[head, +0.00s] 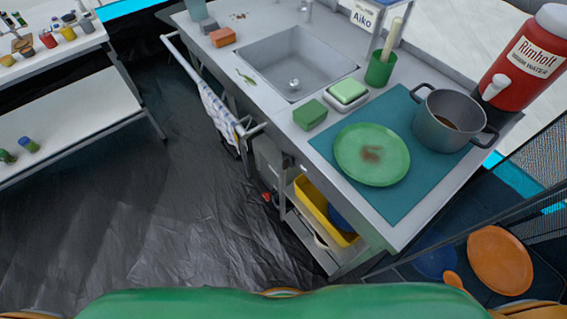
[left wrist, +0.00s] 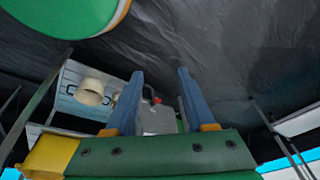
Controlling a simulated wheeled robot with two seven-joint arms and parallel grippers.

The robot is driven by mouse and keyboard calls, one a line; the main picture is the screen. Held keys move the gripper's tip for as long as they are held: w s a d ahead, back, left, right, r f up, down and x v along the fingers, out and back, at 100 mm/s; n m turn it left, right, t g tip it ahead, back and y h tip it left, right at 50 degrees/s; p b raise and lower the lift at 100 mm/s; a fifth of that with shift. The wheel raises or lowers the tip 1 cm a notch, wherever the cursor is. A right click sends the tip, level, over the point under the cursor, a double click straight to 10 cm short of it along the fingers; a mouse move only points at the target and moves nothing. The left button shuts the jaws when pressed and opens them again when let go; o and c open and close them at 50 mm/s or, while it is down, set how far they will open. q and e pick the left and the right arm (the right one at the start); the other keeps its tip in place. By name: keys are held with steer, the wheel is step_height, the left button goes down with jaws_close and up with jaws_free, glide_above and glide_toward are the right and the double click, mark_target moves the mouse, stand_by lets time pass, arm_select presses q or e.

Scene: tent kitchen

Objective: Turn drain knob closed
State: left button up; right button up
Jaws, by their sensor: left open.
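A small red knob (head: 266,197) shows low under the counter in the head view, by the grey tank (head: 268,160) below the sink. The red knob also shows in the left wrist view (left wrist: 157,100), at the face of the grey tank (left wrist: 157,121). My left gripper (left wrist: 161,72) is open and empty, with its two blue fingers spread. The knob appears between the fingers in that view; I cannot tell how far beyond them it is. The knob's exact turn is too small to read. Neither gripper shows in the head view.
The counter carries a sink (head: 292,62), a green plate (head: 372,154) and a pot (head: 448,122). A towel (head: 218,112) hangs on the front rail. A yellow bin (head: 322,212) sits on the shelf below. The dark floor (head: 120,210) to the left is clear.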

arm_select(q)
steer(key=w+t, duration=0.1)
steer(key=w, duration=0.3)
steer(key=w+r+t+b, duration=0.1)
steer(key=w, duration=0.4)
steer(key=w+a+r+t+b, duration=0.1)
steer(key=w+t, duration=0.1)
steer(key=w, duration=0.2)
steer(key=shift+w+a+r+h, duration=0.1)
steer(key=shift+w+r+h, duration=0.05)
steer(key=shift+w+h, duration=0.15)
steer(key=shift+c, duration=0.2)
steer(key=w+d+r+m+t+h+b, duration=0.1)
steer(key=w+d+r+t+h+b, duration=0.2)
steer(key=w+r, duration=0.5)
steer(key=m+h+b, duration=0.5)
steer(key=m+h, duration=0.2)
steer(key=h, duration=0.4)
glide_toward(283, 160)
steer(key=x, duration=0.9)
steer(key=shift+w, duration=0.15)
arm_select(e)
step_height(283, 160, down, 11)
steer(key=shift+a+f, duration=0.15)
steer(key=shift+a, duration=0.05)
